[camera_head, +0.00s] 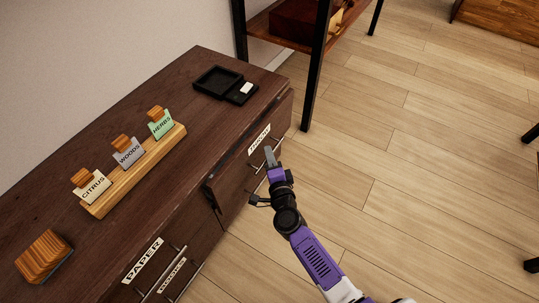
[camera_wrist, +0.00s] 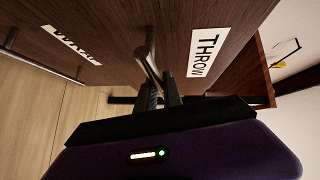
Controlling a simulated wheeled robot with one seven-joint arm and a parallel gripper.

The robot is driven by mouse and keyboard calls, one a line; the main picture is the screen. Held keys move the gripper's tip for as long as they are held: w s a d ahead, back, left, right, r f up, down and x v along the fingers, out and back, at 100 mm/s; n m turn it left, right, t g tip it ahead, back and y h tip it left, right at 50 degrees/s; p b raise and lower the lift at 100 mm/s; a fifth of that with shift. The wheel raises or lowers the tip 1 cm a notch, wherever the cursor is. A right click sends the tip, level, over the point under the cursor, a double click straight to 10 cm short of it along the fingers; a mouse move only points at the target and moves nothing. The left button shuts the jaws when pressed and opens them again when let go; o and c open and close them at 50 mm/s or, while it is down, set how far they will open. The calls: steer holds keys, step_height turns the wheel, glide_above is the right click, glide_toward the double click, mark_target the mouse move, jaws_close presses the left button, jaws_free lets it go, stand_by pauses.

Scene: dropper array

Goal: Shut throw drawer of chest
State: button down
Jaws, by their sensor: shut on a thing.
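The dark wooden chest (camera_head: 190,90) runs along the wall in the head view. Its throw drawer (camera_head: 232,186) is at the chest's far right end and seems to stand out a little from the chest front. The white THROW label (camera_wrist: 208,52) is clear in the wrist view. The drawer's metal bar handle (camera_wrist: 151,62) is beside the label. My gripper (camera_head: 271,157) is at that handle, and its fingers (camera_wrist: 160,92) are shut on the bar in the wrist view. The inside of the drawer is hidden.
A PAPER label (camera_head: 142,260) and more bar handles mark drawers nearer me. On the chest top stand a card rack (camera_head: 135,172), a wooden block (camera_head: 44,256) and a black tray (camera_head: 217,81). A black-legged shelf (camera_head: 318,65) stands beyond.

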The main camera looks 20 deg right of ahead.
stand_by(0.5)
steer(key=w+a, duration=0.2)
steer(key=shift+w+f, duration=0.1)
steer(key=shift+w, duration=0.25)
steer(key=c, duration=1.5)
jaws_free()
steer(key=shift+s+p, duration=0.1)
steer(key=shift+p, duration=0.2)
steer(key=p, duration=0.3)
glide_toward(260, 150)
steer(key=shift+x, duration=0.85)
steer(key=shift+f, duration=0.15)
